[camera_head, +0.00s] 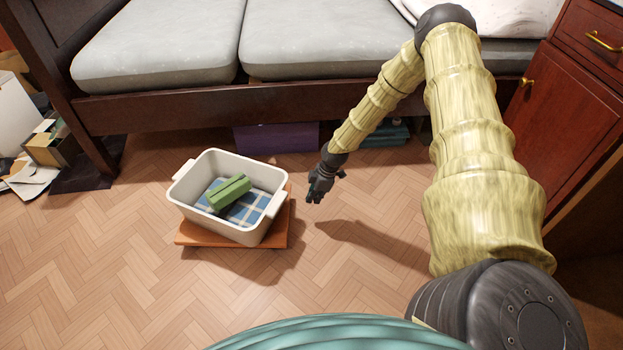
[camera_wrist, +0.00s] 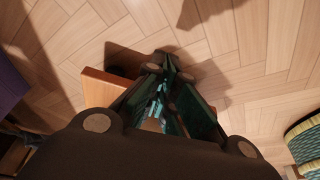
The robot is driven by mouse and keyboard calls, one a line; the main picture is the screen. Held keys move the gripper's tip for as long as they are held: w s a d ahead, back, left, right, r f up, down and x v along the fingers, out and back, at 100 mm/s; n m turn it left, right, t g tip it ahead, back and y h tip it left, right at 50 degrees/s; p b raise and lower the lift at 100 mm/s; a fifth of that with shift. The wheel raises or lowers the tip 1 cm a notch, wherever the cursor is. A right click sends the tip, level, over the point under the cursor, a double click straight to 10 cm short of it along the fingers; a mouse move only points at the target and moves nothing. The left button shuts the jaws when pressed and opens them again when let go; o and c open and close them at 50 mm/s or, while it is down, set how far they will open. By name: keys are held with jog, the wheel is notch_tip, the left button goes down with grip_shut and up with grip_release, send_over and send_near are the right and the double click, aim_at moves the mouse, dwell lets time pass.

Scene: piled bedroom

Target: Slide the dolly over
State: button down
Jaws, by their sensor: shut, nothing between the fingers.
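The dolly (camera_head: 190,236) is a low, flat orange-brown wooden board on the floor. A white bin (camera_head: 215,228) stands on it and hides most of its top. My gripper (camera_head: 311,200) is just right of the dolly's right edge in the head view. Its dark fingers are shut and empty, pointing down. In the wrist view, the fingers (camera_wrist: 162,62) show beside the dolly's edge (camera_wrist: 100,88), overlapping part of it. I cannot tell whether they touch it.
The bin holds a green block (camera_head: 230,192) and a blue plaid cloth (camera_head: 243,212). A sofa (camera_head: 250,118) stands behind, with a purple box (camera_head: 275,138) underneath. Boxes and papers (camera_head: 45,145) lie at left, a red cabinet (camera_head: 565,110) stands at right. Floor left and in front is clear.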

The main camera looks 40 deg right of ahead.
jog(key=b+x, duration=0.3)
jog(key=x, duration=0.4)
jog(key=shift+f, duration=0.35)
jog(key=shift+w+a+b, duration=0.6)
jog(key=shift+a+b, duration=0.15)
jog(key=shift+a, duration=0.2)
jog(key=shift+w+a+r+b, duration=0.15)
jog(key=shift+w+a+b, duration=0.3)
jog(key=shift+a, duration=0.35)
